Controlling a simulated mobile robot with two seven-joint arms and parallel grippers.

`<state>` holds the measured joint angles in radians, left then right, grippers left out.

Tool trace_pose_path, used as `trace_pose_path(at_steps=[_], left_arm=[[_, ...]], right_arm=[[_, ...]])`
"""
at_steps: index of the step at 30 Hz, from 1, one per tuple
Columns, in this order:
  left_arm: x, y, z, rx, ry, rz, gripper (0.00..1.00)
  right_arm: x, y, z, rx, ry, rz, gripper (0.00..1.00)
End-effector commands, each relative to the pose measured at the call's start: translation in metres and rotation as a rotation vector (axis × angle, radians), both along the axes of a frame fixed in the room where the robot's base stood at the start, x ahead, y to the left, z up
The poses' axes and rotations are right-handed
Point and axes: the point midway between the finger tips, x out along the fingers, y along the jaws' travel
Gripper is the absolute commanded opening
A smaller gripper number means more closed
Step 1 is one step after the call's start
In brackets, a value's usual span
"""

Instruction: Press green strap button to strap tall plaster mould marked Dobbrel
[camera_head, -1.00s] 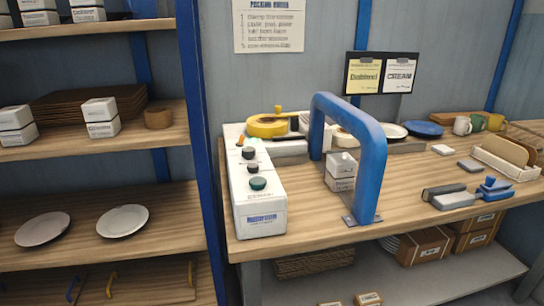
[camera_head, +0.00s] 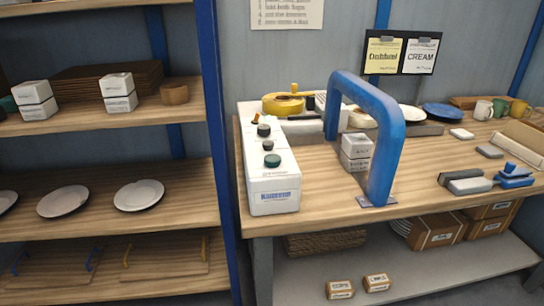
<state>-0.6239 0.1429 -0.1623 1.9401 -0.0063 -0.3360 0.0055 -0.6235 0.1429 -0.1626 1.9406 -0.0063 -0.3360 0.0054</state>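A white strapping machine (camera_head: 273,190) stands on the wooden bench, with a row of buttons on its sloped top. The nearest button is green (camera_head: 272,160); dark buttons and a small orange one sit behind it. A blue arch (camera_head: 388,120) rises to the right of the box. Under the arch stand two stacked white blocks (camera_head: 356,151) with dark print too small to read. A yellow card (camera_head: 384,53) on the wall board seems to read Dobbrel, beside a white card reading CREAM (camera_head: 420,54). Neither gripper is in view.
A yellow tape roll (camera_head: 283,104) lies behind the machine. Plates, mugs (camera_head: 500,108) and grey and blue tools (camera_head: 490,182) occupy the bench's right side. Left shelves hold white blocks (camera_head: 119,92) and plates (camera_head: 139,194). A blue post (camera_head: 218,130) separates shelves and bench. Cartons lie below.

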Motion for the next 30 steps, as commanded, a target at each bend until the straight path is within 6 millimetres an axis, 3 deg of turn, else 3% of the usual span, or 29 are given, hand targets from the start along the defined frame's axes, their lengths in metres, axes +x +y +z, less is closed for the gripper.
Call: trace_pose_path(at_steps=[6, 30], left_arm=[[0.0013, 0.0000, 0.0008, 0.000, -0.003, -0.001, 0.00], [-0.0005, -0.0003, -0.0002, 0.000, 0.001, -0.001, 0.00]], right_arm=[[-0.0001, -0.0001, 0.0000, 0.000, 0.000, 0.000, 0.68], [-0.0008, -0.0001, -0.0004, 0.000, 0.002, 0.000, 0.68]])
